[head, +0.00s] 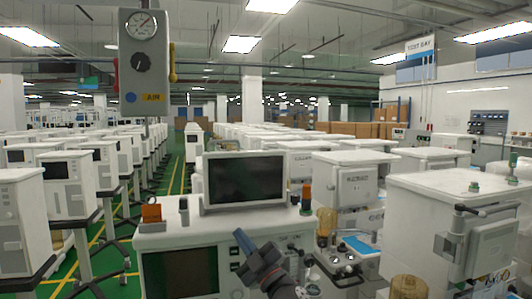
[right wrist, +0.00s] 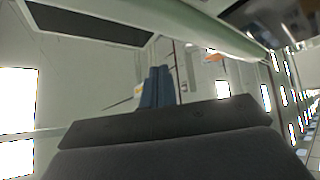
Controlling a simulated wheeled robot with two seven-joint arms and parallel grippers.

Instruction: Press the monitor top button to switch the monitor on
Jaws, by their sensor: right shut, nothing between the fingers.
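The monitor (head: 245,182) stands upright on top of the white anaesthesia cart (head: 160,238) in the middle of the head view. Its screen is dark. I cannot make out a separate button on its top edge. My right gripper (head: 242,240) is in front of the cart, below the monitor and apart from it. Its blue fingers are shut and empty, and point up and to the left. The right wrist view also shows the closed fingers (right wrist: 157,76) beneath a pale overhanging surface. My left gripper is not in view.
An orange block (head: 151,212) and an orange-topped cylinder (head: 306,194) flank the monitor. A gauge box (head: 143,50) hangs at upper left. More white carts crowd both sides, including a large one (head: 440,205) at right. Green floor shows at left.

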